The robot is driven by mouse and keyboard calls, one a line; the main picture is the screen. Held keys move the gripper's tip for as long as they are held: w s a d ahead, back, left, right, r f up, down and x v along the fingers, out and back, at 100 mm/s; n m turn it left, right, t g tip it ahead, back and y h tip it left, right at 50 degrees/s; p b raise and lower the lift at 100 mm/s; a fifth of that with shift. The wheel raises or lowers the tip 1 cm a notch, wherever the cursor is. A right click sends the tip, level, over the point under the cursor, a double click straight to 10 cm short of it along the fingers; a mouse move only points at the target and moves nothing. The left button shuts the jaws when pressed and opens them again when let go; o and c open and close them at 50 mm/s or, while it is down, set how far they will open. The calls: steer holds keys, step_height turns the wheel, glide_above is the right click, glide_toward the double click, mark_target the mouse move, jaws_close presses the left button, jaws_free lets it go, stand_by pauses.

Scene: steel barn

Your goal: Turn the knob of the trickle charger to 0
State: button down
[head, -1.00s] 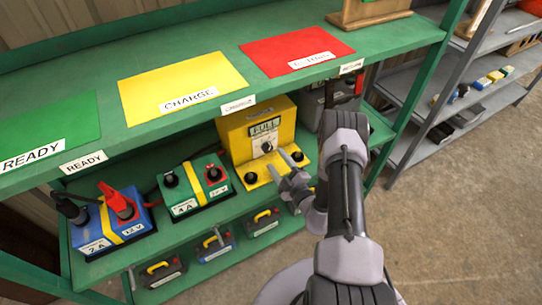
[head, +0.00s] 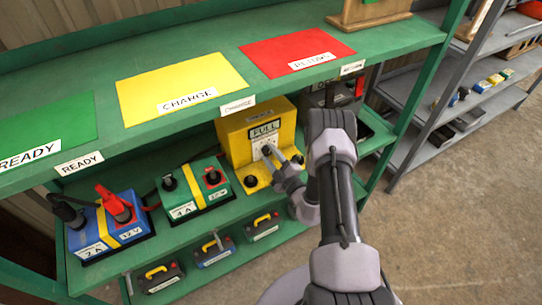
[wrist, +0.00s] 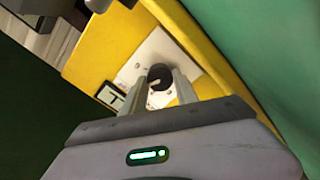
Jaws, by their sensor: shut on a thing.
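The yellow trickle charger (head: 237,150) stands on the green rack's lower shelf, with a sign reading FULL on its upright face. Its dark round knob (wrist: 160,76) sits on a white dial plate (wrist: 150,58) in the wrist view. A light mark shows on the knob, but the dial's marks are too small to read. My gripper (head: 281,154) reaches the charger's face from the front right. In the wrist view its two fingers (wrist: 162,84) are shut on the knob, one on each side.
A blue 2 A unit (head: 93,239) and a green 4 A unit (head: 193,190) with clamps stand to the left. Several small batteries (head: 214,252) sit on the shelf below. The green upper shelf (head: 105,112) overhangs the charger. Floor on the right is clear.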

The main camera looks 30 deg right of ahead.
steer(key=shift+n, duration=0.3)
steer(key=n, duration=0.3)
steer(key=shift+n, duration=0.4)
steer(key=n, duration=0.4)
steer(key=shift+f+n, duration=0.1)
steer(key=shift+n, duration=0.2)
steer(key=n, duration=0.4)
steer(key=shift+n+b, duration=0.4)
steer(key=shift+n, duration=2)
steer(key=c, duration=0.9)
jaws_free()
steer(key=shift+c, duration=0.2)
